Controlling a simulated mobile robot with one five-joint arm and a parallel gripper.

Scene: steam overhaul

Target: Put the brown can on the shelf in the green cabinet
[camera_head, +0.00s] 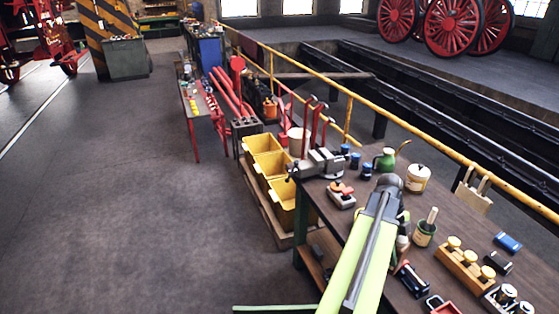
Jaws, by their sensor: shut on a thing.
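My lime-green arm reaches up from the bottom over the dark-topped workbench (335,192). My gripper (390,184) is at its far dark end, above the bench. Its fingers are hidden behind the wrist. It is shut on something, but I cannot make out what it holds. I cannot pick out the brown can with certainty. I see no green cabinet with a shelf that I can be sure of. A grey-green box-like unit (125,60) stands far off at the upper left, by a striped pillar.
The bench holds a green oil can (386,160), a cream tin (418,178), a green pot with a brush (424,234), a vise (320,162) and a wooden rack (464,268). Yellow bins (270,165) stand left of it. Open floor lies left. A yellow rail (440,147) runs behind.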

